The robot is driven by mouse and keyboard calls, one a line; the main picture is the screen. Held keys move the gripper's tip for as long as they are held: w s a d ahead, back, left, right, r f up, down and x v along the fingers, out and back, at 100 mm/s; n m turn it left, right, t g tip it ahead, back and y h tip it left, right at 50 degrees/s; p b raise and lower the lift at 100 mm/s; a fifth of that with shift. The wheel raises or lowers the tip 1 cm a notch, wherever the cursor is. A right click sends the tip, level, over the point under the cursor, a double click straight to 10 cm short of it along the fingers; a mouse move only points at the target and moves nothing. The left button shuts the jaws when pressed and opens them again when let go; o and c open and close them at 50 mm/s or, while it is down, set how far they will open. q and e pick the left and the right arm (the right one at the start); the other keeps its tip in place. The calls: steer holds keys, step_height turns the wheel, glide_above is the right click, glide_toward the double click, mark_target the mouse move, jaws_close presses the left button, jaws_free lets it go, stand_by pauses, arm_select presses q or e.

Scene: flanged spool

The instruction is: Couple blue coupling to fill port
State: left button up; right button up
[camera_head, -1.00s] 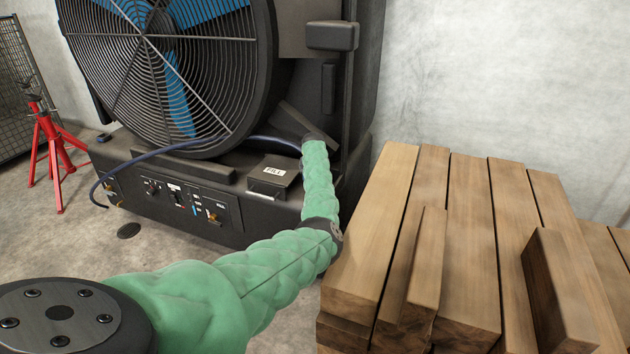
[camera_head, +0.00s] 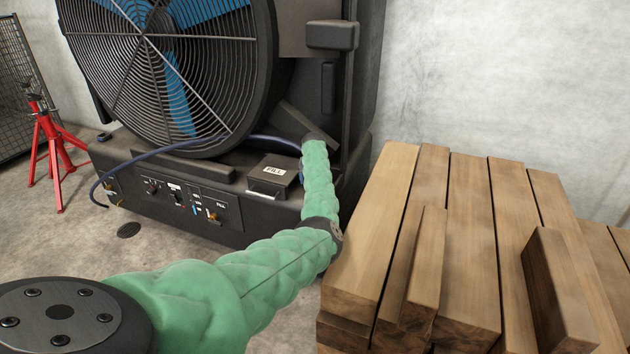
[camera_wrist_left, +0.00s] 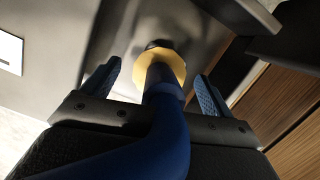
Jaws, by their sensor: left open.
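A dark blue hose (camera_head: 150,155) runs from the left end of the fan unit's base, over the base, to behind my left arm's far end. In the left wrist view the hose (camera_wrist_left: 165,135) rises between the fingers of my left gripper (camera_wrist_left: 155,88). A yellow ring (camera_wrist_left: 172,62) with a dark tip sits at its far end. The fingers stand apart on either side, with no clear contact. In the head view the arm hides this gripper. The base's front panel has a brass fitting (camera_head: 212,216) under a small label that seems to read FILL. My right gripper is not in view.
A dark box marked FILL (camera_head: 274,171) sits on the base beside my left arm. The large caged fan (camera_head: 165,75) stands behind it. Stacked timber (camera_head: 465,240) fills the right. A red stand (camera_head: 52,145) is at the far left.

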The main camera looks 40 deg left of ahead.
arm_select(q)
steer(key=v, duration=0.6)
steer(key=shift+r, duration=0.2)
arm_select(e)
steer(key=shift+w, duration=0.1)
arm_select(q)
steer(key=shift+s+d+r, duration=0.1)
steer(key=shift+s+r, duration=0.1)
steer(key=shift+r, duration=0.45)
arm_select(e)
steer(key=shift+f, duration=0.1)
arm_select(q)
steer(key=shift+f, duration=0.1)
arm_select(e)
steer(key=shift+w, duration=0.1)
